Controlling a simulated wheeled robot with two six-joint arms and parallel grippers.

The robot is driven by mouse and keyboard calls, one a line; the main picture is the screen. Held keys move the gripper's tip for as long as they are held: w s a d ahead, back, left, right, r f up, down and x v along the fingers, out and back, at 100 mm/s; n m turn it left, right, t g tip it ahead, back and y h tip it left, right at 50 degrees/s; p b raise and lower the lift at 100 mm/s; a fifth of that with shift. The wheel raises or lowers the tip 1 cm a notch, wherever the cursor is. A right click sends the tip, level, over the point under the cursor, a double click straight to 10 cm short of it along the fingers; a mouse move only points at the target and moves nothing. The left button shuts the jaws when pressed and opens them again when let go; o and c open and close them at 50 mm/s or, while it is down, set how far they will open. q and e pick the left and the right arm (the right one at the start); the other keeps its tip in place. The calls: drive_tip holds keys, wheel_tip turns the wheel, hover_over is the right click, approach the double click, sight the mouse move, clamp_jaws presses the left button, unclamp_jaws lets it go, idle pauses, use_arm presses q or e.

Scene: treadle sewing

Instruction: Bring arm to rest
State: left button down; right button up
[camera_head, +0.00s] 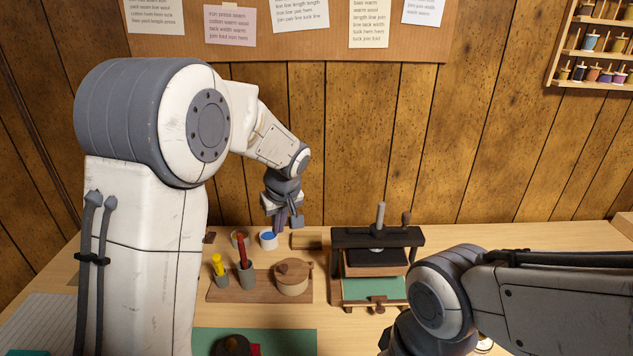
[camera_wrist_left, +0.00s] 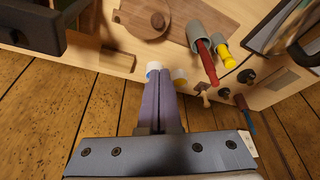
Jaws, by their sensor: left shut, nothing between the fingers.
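My left gripper (camera_head: 279,229) is above the back part of the table, pointing down, just beside the small white cup with blue contents (camera_head: 268,240). Its two fingers are together and hold nothing. In the left wrist view the shut fingers (camera_wrist_left: 166,72) partly cover the white cup (camera_wrist_left: 152,68). My right arm comes in at the lower right of the head view; its gripper is not in view.
A wooden board (camera_head: 232,291) holds a lidded wooden pot (camera_head: 292,276) and grey cups with a red and a yellow tool. A dark screw press (camera_head: 350,237) stands to the right. A green mat (camera_head: 300,340) lies in front. The plank wall (camera_head: 340,140) rises behind.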

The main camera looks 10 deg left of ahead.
use_arm(q)
drive_tip(key=s+d+r+m+h+p, duration=0.2)
drive_tip(key=s+d+r+m, duration=0.2)
drive_tip(key=s+d+m, duration=0.55)
drive_tip(key=s+d+m+g, duration=0.1)
drive_tip(key=s+d+m, duration=0.2)
drive_tip(key=s, duration=0.8)
drive_tip(key=s+d+m+g+h+p, duration=0.1)
drive_tip(key=s+d+m+g, duration=0.1)
drive_tip(key=s, duration=1)
drive_tip(key=shift+d+r+m+h, duration=0.15)
drive_tip(key=shift+d+m+h, duration=0.15)
drive_tip(key=shift+d+m, duration=0.2)
